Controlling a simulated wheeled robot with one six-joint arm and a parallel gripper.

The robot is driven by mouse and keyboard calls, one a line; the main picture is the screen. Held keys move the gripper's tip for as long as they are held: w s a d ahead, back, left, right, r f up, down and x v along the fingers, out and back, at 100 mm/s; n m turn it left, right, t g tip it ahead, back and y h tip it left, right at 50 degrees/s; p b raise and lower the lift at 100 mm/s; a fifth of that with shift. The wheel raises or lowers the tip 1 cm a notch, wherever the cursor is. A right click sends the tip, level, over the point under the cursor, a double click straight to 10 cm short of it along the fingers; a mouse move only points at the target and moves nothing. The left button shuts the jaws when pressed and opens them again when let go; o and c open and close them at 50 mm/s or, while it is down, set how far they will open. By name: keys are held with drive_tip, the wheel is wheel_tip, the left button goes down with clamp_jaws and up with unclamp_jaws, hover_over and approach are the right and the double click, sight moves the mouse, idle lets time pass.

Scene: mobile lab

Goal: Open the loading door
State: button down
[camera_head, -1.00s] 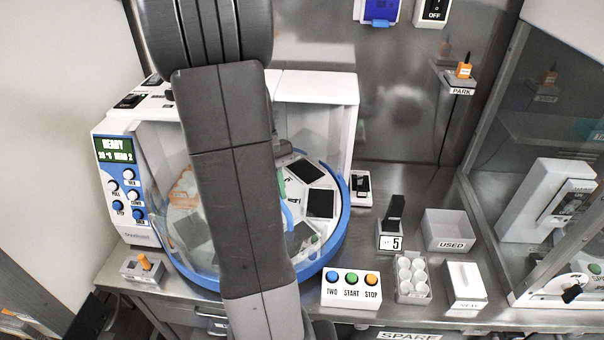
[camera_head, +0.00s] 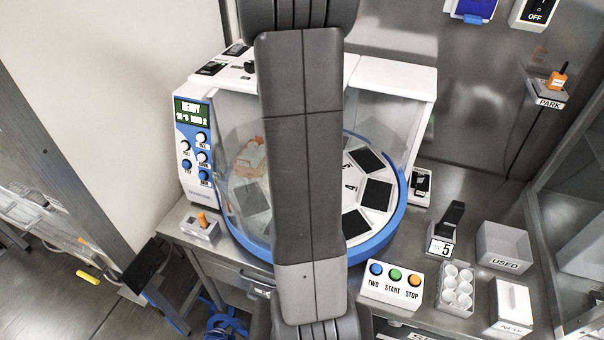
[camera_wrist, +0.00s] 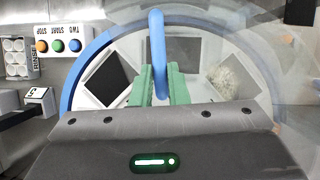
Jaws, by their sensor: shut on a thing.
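The machine (camera_head: 205,160) stands on the bench with a clear curved front over a round blue-rimmed carousel (camera_head: 385,225). The loading door appears to be this clear curved panel, seen faintly in the wrist view. Its blue handle (camera_wrist: 158,50) stands up between the green fingers of my gripper (camera_wrist: 160,85) in the wrist view. My gripper is shut on the handle. In the head view my arm hides the handle and the fingers. How far the door is open cannot be told.
A button box (camera_head: 392,283), a cup rack (camera_head: 457,289), a USED bin (camera_head: 502,248) and a white box (camera_head: 511,306) stand to the right. A small box with an orange knob (camera_head: 201,228) sits front left. A glazed cabinet bounds the far right.

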drive_tip(key=shift+w+r, duration=0.1)
drive_tip(key=shift+w, duration=0.05)
drive_tip(key=c, duration=1.4)
unclamp_jaws()
drive_tip(key=b+v, duration=0.1)
drive_tip(key=v, duration=1.2)
drive_tip(key=shift+r, duration=0.4)
drive_tip(key=shift+f, duration=0.1)
drive_tip(key=p+x, duration=0.1)
drive_tip(key=x, duration=1.2)
drive_tip(key=shift+f, duration=0.4)
drive_tip(key=shift+d, duration=0.1)
